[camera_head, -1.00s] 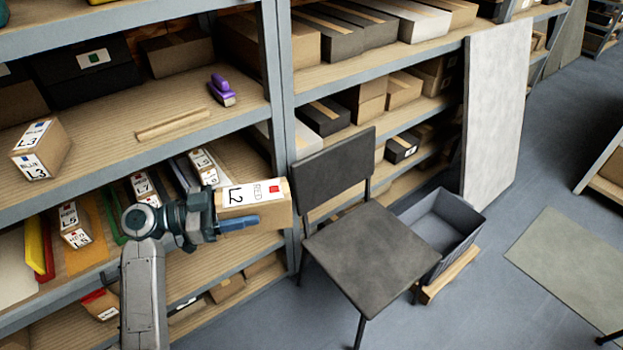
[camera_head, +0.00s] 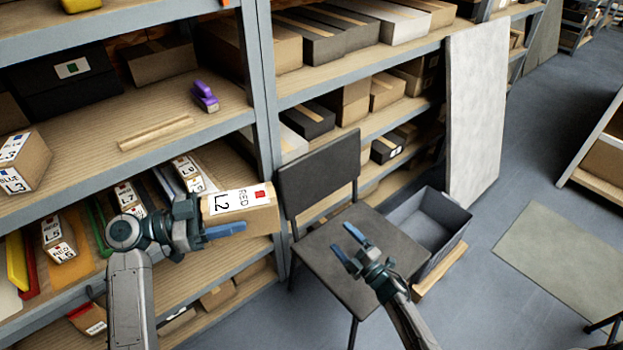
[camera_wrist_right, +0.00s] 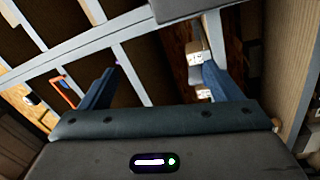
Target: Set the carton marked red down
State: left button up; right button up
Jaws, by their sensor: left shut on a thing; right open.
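The carton marked red (camera_head: 262,217) is a brown box with a white label reading RED and L2 and a red square. My left gripper (camera_head: 222,231) is shut on it and holds it in front of the shelf rack, left of the chair. My right gripper (camera_head: 350,252) is open and empty, over the chair seat in the head view. In the right wrist view its two fingers (camera_wrist_right: 160,85) stand apart with nothing between them.
A dark chair (camera_head: 335,243) stands before the rack, with a grey bin (camera_head: 452,222) to its right. The rack shelf (camera_head: 150,160) holds a wooden strip (camera_head: 155,132) and a purple object (camera_head: 205,97). A blue-marked carton (camera_head: 36,160) sits at left.

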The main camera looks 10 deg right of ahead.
jog(key=w+a+r+n+g+y, duration=0.1)
jog(key=a+r+n+g+y, duration=0.4)
jog(key=r+n, duration=0.45)
jog(key=a+r+n+g+y, duration=0.2)
jog(key=r+n+y, duration=0.55)
jog(key=r, duration=0.25)
jog(key=n+g+h, duration=0.3)
jog(key=n+g, duration=1)
jog(key=n, duration=0.5)
send_near(252, 194)
jog(key=d, duration=0.2)
jog(key=a, duration=0.4)
jog(key=s+a, duration=0.1)
jog(key=a, duration=0.6)
jog(key=shift+s+a, duration=0.15)
jog(key=shift+a, duration=0.25)
